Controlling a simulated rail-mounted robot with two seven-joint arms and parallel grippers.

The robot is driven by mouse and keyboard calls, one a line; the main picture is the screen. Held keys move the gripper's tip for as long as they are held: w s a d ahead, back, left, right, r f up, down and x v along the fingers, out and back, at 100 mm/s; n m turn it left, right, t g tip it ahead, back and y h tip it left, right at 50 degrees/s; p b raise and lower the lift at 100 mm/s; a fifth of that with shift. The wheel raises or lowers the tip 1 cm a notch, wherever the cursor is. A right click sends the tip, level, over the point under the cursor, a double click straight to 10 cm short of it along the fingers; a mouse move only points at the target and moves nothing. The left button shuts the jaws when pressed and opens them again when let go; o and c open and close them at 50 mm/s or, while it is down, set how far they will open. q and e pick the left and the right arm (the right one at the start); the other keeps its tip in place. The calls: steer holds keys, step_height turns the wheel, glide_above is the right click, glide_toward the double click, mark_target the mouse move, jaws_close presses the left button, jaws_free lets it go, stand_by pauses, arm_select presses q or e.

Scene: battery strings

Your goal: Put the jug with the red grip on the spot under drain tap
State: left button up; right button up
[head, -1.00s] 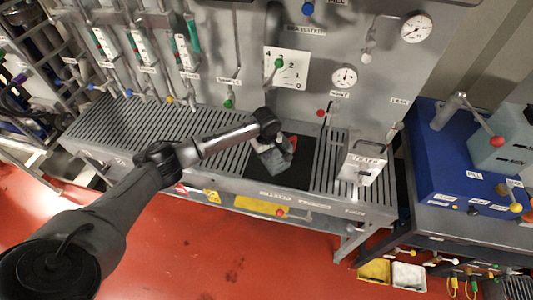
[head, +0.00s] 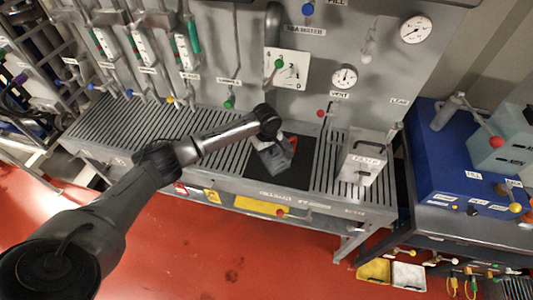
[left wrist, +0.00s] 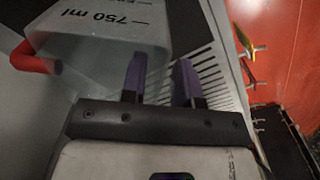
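The jug (head: 277,157) is grey and translucent, with a red grip (head: 292,143), and appears to stand on the dark panel (head: 262,180) of the slatted bench. In the left wrist view the jug (left wrist: 112,45) shows a 750 ml mark, and its red grip (left wrist: 35,58) is at the left. In the head view my arm hides part of the jug. I cannot read a drain tap label.
A grey filter box (head: 363,160) stands on the bench right of the dark panel. The back wall (head: 310,60) carries gauges and taps with coloured knobs. A blue unit (head: 440,160) is at the right. The slatted top (head: 130,125) at the left is bare.

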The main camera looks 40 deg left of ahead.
arm_select(q)
step_height(320, 180, up, 11)
steer(key=shift+f+p, duration=0.2)
steer(key=shift+p, duration=0.3)
steer(key=s+d+f+m+t+h, duration=0.1)
steer(key=s+d+f+m+t, duration=0.1)
steer(key=s+d+f+m, duration=1.15)
steer(key=s+d+m, duration=0.1)
steer(key=s+d, duration=0.5)
steer(key=s, duration=0.5)
steer(key=shift+s+d+f+t+h, duration=0.2)
steer(key=shift+s+f+t+h, duration=0.1)
steer(key=shift+s+f+t, duration=0.15)
steer(key=s, duration=0.2)
steer(key=s+a+r+m, duration=0.1)
steer(key=s, duration=0.2)
steer(key=s+r+m+y, duration=0.1)
steer(key=s, duration=0.1)
steer(key=shift+s+a+r+t, duration=0.1)
steer(key=shift+s+a+t, duration=0.15)
steer(key=shift+a+t, duration=0.1)
steer(key=shift+s+a+r+m, duration=0.2)
steer(key=shift+s+m, duration=0.15)
steer(key=shift+s, duration=0.15)
steer(key=shift+c, duration=0.2)
